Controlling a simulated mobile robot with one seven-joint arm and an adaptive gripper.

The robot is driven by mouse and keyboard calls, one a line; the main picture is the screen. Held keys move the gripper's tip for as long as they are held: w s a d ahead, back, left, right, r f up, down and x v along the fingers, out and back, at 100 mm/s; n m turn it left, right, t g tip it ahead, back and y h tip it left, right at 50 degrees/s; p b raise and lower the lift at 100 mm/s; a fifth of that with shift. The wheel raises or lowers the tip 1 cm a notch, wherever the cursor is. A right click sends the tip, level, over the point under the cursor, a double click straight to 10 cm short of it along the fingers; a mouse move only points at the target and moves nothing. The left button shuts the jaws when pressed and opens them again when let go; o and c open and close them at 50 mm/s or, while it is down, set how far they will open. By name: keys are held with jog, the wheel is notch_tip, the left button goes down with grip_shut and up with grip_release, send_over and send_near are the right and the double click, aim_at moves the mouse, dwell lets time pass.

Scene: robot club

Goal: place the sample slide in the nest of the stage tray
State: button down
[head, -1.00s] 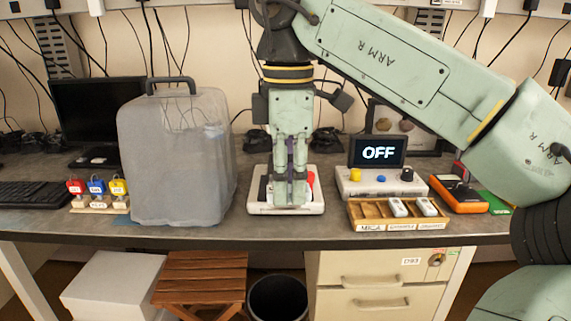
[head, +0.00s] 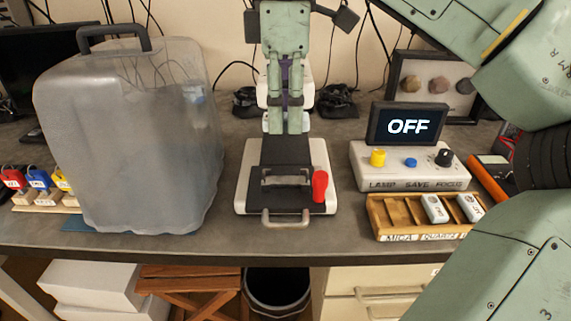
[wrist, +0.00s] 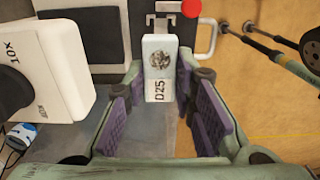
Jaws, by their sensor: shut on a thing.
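My gripper (head: 286,131) is shut on the sample slide (wrist: 158,72), a white plate with a dark round specimen and the mark D25. The slide sits between the fingertips in the wrist view; in the head view it is hard to make out. The stage tray (head: 255,202) is a black plate on a white base, with a metal bracket nest (head: 287,177) and a front handle (head: 286,220). In the head view my gripper is above and behind the nest. In the wrist view the bracket (wrist: 165,20) shows just beyond the slide's far end; contact cannot be told.
A red knob (head: 319,186) stands beside the nest. A white 10x microscope part (wrist: 40,70) is close left of my fingers. A translucent cover (head: 130,140) stands left. A control box (head: 400,168), an OFF screen (head: 408,124) and a wooden rack (head: 395,226) with two slides are right.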

aim_at(285, 128)
notch_tip(285, 128, down, 5)
jog(key=shift+s+r+b, duration=0.1)
jog(key=shift+r+b, duration=0.05)
jog(key=shift+b, duration=1.05)
jog(key=shift+f+p, duration=0.5)
jog(key=shift+f, duration=1.8)
jog(key=shift+f, duration=0.2)
jog(key=c, duration=1.3)
grip_release()
jog(key=shift+c, duration=0.2)
notch_tip(285, 128, up, 12)
jog(key=p, duration=0.5)
jog(key=shift+r, duration=0.2)
